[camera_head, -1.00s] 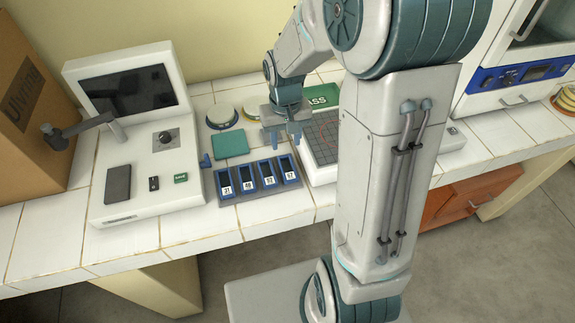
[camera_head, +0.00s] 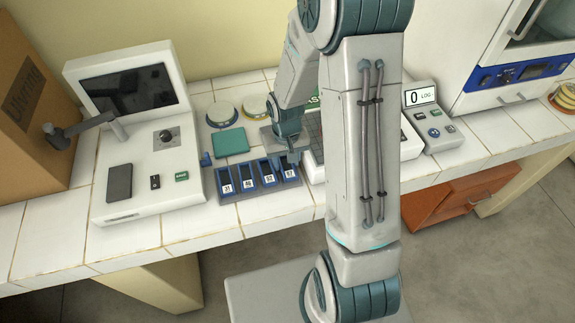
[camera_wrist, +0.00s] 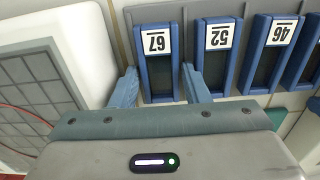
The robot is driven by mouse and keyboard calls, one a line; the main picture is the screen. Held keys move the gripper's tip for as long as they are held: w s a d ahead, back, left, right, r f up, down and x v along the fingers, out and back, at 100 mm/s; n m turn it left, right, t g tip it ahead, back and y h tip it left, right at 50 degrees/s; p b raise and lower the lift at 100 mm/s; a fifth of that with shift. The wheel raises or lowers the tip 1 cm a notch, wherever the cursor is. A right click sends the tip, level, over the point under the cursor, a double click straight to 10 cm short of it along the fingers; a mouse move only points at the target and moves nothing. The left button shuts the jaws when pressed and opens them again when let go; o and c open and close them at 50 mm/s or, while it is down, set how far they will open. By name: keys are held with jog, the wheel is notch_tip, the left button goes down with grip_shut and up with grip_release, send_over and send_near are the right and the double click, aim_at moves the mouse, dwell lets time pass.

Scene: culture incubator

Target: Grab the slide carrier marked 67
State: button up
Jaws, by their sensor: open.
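The slide carrier marked 67 (camera_wrist: 157,68) is a blue-framed holder with a dark centre and a white label. It is the rightmost in a row of carriers in the head view (camera_head: 289,174) and the leftmost full one in the wrist view. My gripper (camera_wrist: 160,88) is open, with one blue finger on each side of this carrier's near end in the wrist view. Whether the fingers touch it I cannot tell. In the head view my gripper (camera_head: 291,155) is over the back end of the carrier, partly hiding it.
Carriers marked 52 (camera_wrist: 216,62) and 46 (camera_wrist: 270,60) stand close beside it in the grey rack. In the head view carrier 31 (camera_head: 226,184) is at the far left. A white device with a screen (camera_head: 150,140) stands left, and a gridded plate (camera_wrist: 35,85) lies beside the rack.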

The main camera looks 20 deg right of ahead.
jog(key=c, duration=0.6)
jog(key=shift+c, duration=0.2)
